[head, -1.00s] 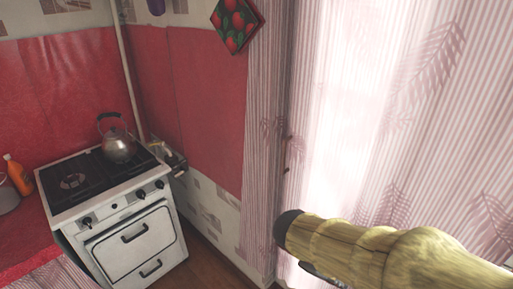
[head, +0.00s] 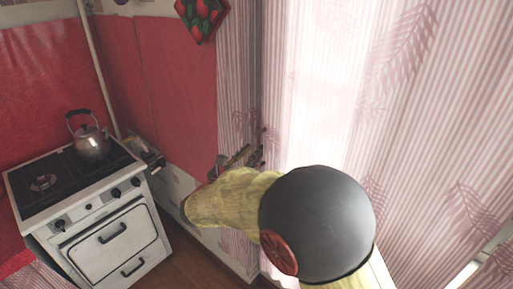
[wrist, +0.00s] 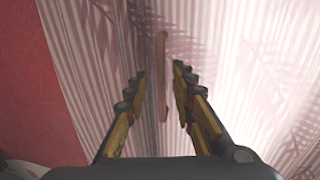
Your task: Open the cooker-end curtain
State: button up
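The curtain at the cooker end (head: 240,85) is pink and white striped with leaf prints. It hangs beside the red wall covering, and a bright striped stretch continues to its right. In the wrist view, striped cloth (wrist: 95,50) fills most of the picture. A slim brown upright bar, like a handle (wrist: 161,60), stands against the cloth. My gripper (wrist: 158,78) is open, with its fingers either side of the bar's line; I cannot tell whether they touch it. In the head view my gripper (head: 245,156) is at the curtain, partly hidden by my arm.
A white cooker (head: 110,235) with a metal kettle (head: 91,143) stands at the left. A strawberry-patterned square (head: 201,17) hangs on the red wall covering (head: 180,85). Brown floor (head: 195,262) shows between cooker and curtain.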

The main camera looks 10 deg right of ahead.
aim_at(258, 165)
jog(key=shift+b+x, duration=0.5)
jog(key=shift+x, duration=1.85)
jog(key=c, duration=0.3)
grip_shut()
